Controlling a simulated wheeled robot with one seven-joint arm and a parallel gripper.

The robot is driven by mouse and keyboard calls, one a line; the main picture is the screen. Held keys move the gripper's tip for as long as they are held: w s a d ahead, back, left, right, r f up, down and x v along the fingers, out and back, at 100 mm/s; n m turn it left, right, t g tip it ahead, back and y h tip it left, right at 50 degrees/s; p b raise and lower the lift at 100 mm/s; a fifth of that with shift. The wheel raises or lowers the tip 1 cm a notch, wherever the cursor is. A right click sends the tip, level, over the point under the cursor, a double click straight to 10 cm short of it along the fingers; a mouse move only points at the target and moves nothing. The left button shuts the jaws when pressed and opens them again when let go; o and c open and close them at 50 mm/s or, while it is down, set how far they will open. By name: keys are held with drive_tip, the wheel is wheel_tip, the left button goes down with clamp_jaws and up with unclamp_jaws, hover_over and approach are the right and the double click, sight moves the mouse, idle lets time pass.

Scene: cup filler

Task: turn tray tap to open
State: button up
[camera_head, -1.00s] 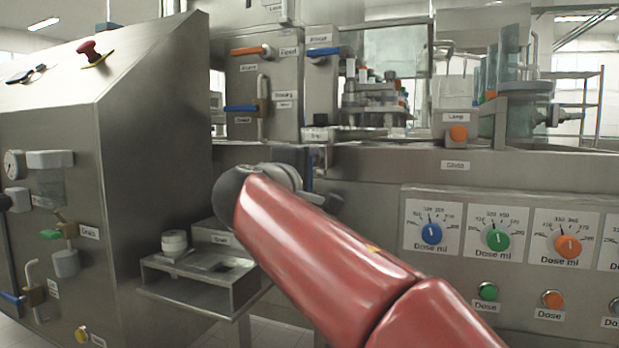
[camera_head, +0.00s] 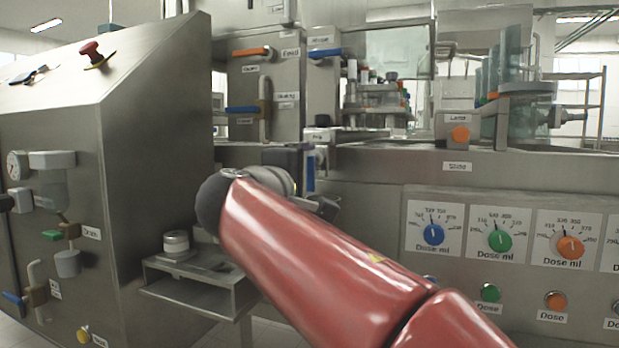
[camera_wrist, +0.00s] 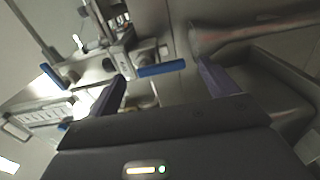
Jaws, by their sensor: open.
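Several lever taps show, and I cannot read which one is labelled tray. In the head view a blue lever (camera_head: 241,109) sits under an orange lever (camera_head: 251,52) on the steel cabinet, and another blue lever (camera_head: 324,53) is to their right. In the wrist view a blue tap handle (camera_wrist: 160,69) appears between my open fingertips, apparently beyond them; a second blue handle (camera_wrist: 52,76) is to its left. My gripper (camera_head: 305,168) is partly hidden behind my red arm in the head view, below these taps. Its fingers are apart and empty.
A large steel housing (camera_head: 150,150) stands at left. A panel of dose dials (camera_head: 498,239) is at right.

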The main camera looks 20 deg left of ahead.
drive_tip(key=shift+s, duration=2.4)
drive_tip(key=d+f+m+g+h, duration=0.1)
drive_tip(key=d+f+m+g, duration=0.1)
drive_tip(key=d+f, duration=0.45)
drive_tip(key=d+f+m+g+h, duration=0.1)
drive_tip(key=d+f+m+g, duration=0.15)
drive_tip(key=d, duration=0.65)
drive_tip(key=d+f+m+g+h, duration=0.1)
drive_tip(key=d+f+m+g, duration=0.1)
drive_tip(key=d+f, duration=0.45)
drive_tip(key=s+d+f+m+g+y, duration=0.3)
drive_tip(key=s+d+f+m+g, duration=0.3)
drive_tip(key=s+d+f+m, duration=0.85)
drive_tip(key=s+r+n+p, duration=0.3)
drive_tip(key=r+p, duration=0.4)
drive_tip(key=p, duration=0.6)
drive_tip(key=shift+s+d+r+n+y, duration=0.3)
drive_tip(key=shift+s+d+r, duration=0.05)
drive_tip(key=shift+s+d, duration=0.1)
